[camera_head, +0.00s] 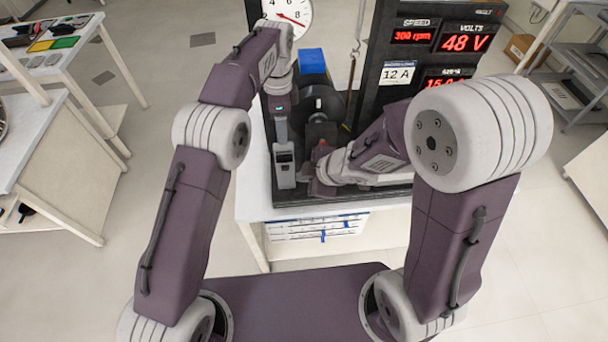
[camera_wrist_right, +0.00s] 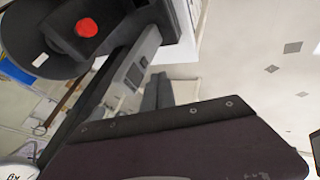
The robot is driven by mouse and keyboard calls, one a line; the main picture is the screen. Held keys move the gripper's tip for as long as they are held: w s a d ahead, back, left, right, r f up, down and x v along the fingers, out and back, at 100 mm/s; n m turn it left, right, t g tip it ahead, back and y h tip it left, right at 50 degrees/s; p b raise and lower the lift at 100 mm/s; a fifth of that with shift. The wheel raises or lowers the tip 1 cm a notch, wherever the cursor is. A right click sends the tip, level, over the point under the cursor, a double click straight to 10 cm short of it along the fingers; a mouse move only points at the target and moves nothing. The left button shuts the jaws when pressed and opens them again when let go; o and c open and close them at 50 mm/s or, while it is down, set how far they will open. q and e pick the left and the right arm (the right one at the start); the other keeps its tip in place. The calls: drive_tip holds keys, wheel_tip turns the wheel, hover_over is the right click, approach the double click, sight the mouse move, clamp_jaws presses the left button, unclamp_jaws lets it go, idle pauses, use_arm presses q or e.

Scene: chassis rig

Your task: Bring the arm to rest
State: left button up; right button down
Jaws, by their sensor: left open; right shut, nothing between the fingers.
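My left arm reaches up and inward in the head view. Its gripper (camera_head: 280,112) points down at the left side of the rig, just above a grey upright device (camera_head: 284,166); it is open, and whether it touches the device cannot be told. My right arm bends left across the rig front. Its gripper (camera_head: 322,184) is shut and empty, low at the rig's base beside the grey device. In the right wrist view a red round button or cap (camera_wrist_right: 86,27) shows on a black part, with the grey device (camera_wrist_right: 128,78) close by. The right fingertips are not clear there.
The dark rig panel (camera_head: 375,75) carries red displays reading 300 rpm and 48 V, a 12 A card (camera_head: 397,73) and a dial gauge (camera_head: 288,14). A blue block (camera_head: 312,60) and a black disc stand behind my grippers. A side table (camera_head: 45,70) is at left, grey shelves at right.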

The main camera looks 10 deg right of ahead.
use_arm(q)
drive_tip(key=shift+r, duration=0.8)
